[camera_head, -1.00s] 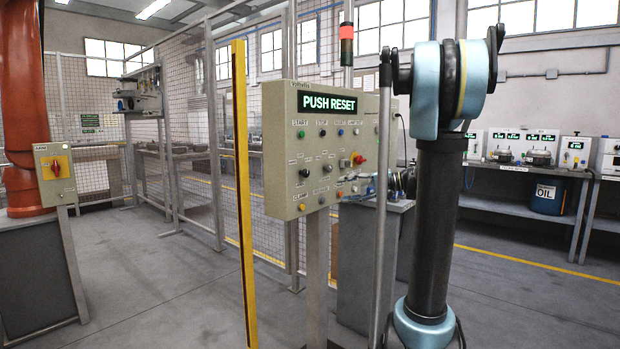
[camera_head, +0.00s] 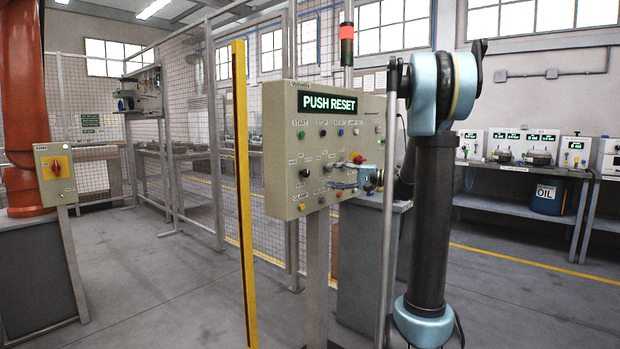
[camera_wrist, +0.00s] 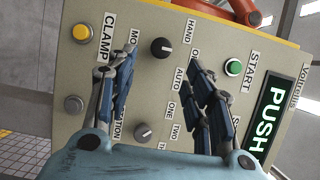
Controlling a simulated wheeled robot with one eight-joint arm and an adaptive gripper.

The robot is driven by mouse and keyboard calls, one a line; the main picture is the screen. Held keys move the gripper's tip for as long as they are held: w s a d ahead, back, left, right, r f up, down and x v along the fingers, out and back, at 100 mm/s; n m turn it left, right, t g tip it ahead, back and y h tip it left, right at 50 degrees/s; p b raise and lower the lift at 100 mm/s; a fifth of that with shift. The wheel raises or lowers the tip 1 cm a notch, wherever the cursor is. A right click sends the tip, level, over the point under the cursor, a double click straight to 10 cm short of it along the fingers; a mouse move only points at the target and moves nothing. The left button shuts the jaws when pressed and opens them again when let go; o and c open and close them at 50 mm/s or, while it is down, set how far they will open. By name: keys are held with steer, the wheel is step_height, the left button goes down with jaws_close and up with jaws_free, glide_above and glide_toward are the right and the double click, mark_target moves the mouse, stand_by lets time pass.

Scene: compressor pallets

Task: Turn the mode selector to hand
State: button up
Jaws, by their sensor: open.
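The mode selector is a round black knob (camera_wrist: 161,47) on the beige control panel (camera_wrist: 75,130). HAND, AUTO and a partly hidden label starting with O stand beside it; its pointer is too small to read. In the head view the selector (camera_head: 305,173) sits at the panel's left. My gripper (camera_wrist: 161,65) is open and empty, its two blue-grey fingers on either side of the selector in the wrist view, with no visible contact. In the head view my gripper (camera_head: 336,187) is in front of the panel's lower right, pointing left.
A second selector (camera_wrist: 143,132) with ONE and TWO labels is close by. A green START button (camera_wrist: 233,67), a yellow button (camera_wrist: 81,32) and a red knob (camera_head: 358,159) are also on the panel. A yellow post (camera_head: 242,200) stands left of the panel. The display reads PUSH RESET.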

mark_target(308, 174)
steer(key=x, duration=0.9)
steer(key=shift+a, duration=0.15)
steer(key=c, duration=1)
